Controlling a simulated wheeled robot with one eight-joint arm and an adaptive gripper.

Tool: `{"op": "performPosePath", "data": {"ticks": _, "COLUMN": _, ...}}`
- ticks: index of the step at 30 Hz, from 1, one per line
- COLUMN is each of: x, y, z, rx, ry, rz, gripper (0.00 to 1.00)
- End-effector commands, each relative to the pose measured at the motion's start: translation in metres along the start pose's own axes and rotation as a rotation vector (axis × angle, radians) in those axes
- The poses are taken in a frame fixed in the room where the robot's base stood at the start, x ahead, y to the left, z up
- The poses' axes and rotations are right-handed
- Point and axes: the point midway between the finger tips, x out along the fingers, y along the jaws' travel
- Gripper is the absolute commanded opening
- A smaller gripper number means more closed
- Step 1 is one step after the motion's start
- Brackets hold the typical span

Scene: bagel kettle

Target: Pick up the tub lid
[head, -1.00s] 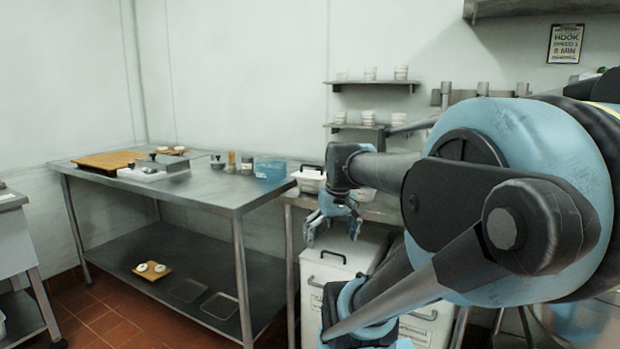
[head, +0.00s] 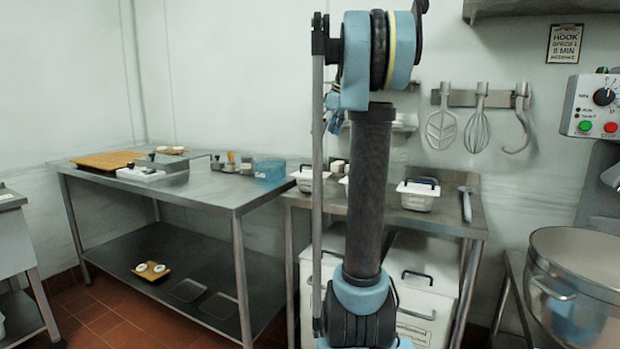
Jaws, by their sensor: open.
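Two small white tubs stand on the steel side table: the left tub (head: 303,184) beside my arm and the right tub (head: 416,201) to its right. I cannot tell which lid is the task's. My gripper (head: 334,122) is raised above the side table, partly hidden by my arm. It is open and touches neither lid. My upright arm hides the table's middle.
White bins (head: 411,308) with handles stand under the side table. A long steel table (head: 222,193) is at left, and a mixer bowl (head: 585,285) at right. Mixing tools (head: 480,118) hang on the wall.

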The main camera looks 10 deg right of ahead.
Motion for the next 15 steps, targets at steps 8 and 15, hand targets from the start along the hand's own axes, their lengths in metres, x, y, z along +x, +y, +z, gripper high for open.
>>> {"op": "performPosePath", "data": {"ticks": 8, "x": -0.001, "y": 0.023, "z": -0.012, "rx": -0.052, "ry": 0.018, "rz": -0.006, "gripper": 1.0}}
{"op": "performPosePath", "data": {"ticks": 15, "x": 0.037, "y": 0.022, "z": -0.013, "rx": -0.052, "ry": 0.018, "rz": -0.007, "gripper": 1.0}}
